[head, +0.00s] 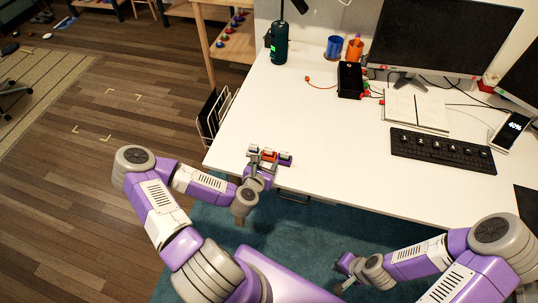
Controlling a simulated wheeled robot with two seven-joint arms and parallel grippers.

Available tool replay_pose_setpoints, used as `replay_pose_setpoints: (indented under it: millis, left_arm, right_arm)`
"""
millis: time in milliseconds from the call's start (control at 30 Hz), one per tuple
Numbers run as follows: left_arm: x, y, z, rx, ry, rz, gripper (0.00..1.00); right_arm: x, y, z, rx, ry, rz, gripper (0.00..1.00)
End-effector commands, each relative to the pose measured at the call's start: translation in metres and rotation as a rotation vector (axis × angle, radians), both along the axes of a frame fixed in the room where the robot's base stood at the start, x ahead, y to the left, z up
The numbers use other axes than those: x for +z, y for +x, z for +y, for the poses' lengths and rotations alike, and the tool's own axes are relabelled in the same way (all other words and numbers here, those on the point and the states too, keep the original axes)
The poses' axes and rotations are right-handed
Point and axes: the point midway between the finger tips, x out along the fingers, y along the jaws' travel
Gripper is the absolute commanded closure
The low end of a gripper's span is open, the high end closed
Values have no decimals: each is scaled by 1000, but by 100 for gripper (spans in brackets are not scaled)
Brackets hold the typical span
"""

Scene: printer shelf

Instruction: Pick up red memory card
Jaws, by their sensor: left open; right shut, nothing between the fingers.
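A small orange-red piece (268,154) lies at the front left edge of the white desk. It may be the red memory card, but it is too small to tell for sure. A dark piece with some purple (286,157) shows just right of it. My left gripper (264,163) is open at this desk edge, close to the orange-red piece and partly covering it. I cannot tell whether it touches the piece. My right gripper (343,266) is shut and empty, low in front of the desk over the teal carpet.
The white desk (310,115) is clear across its middle and left. A black box (350,80) with a red cable, a notebook (415,110), a keyboard (442,151) and a phone (510,130) stand further right. A dark green bottle (279,45) stands at the back.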

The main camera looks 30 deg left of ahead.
Motion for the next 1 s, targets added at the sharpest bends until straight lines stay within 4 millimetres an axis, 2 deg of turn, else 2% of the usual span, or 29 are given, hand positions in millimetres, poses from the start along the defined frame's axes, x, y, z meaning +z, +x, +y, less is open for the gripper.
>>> replay_pose_setpoints:
  millis: [33, 167, 467, 733, 1000]
  left_arm:
    - [2, -1, 9, 46, -29, -20, 49]
    - [3, 3, 19, 93, -62, -45, 49]
    - [-7, 27, 23, 91, -61, -44, 49]
    - [-21, 62, 28, 90, -62, -42, 49]
    - [-23, 68, 30, 90, -62, -41, 49]
  right_arm:
    - [-2, 0, 0, 0, 0, 0, 100]
    - [-7, 0, 0, 0, 0, 0, 100]
    - [-24, 0, 0, 0, 0, 0, 100]
    - [-34, 0, 0, 0, 0, 0, 100]
    - [-34, 0, 0, 0, 0, 0, 100]
